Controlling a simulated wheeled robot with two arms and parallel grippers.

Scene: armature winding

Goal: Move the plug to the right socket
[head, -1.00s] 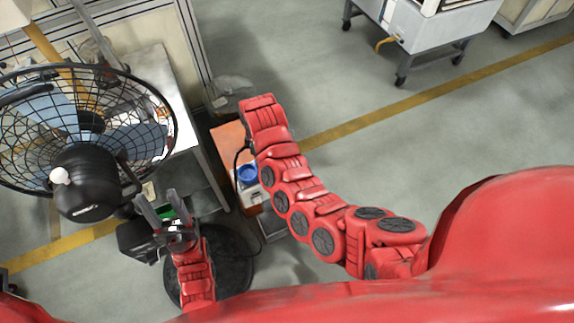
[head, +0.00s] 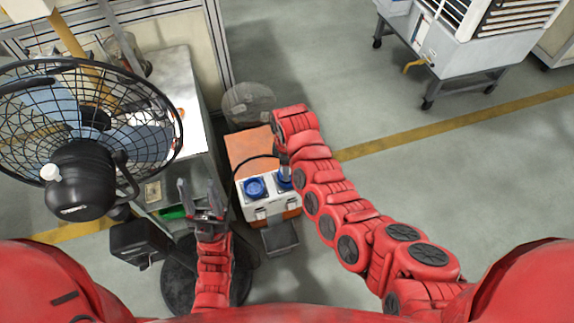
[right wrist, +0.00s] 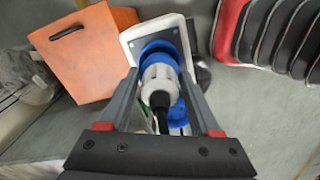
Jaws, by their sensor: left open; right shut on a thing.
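The plug (right wrist: 160,82) is pale grey with a black cable and sits between the fingers of my right gripper (right wrist: 160,76) in the right wrist view. My right gripper is shut on it. The plug's front meets or overlaps a blue socket ring (right wrist: 158,48); I cannot tell how deep it sits. In the head view, the left socket (head: 255,187) is blue and uncovered. The right socket (head: 285,184) is partly hidden by my right gripper (head: 284,166), which is over it. My left gripper (head: 199,187) is open and empty, left of the socket box.
A black fan (head: 85,180) stands at the left by a grey table (head: 175,80). A wheeled machine (head: 450,50) is at the upper right. The floor right of my right arm is clear.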

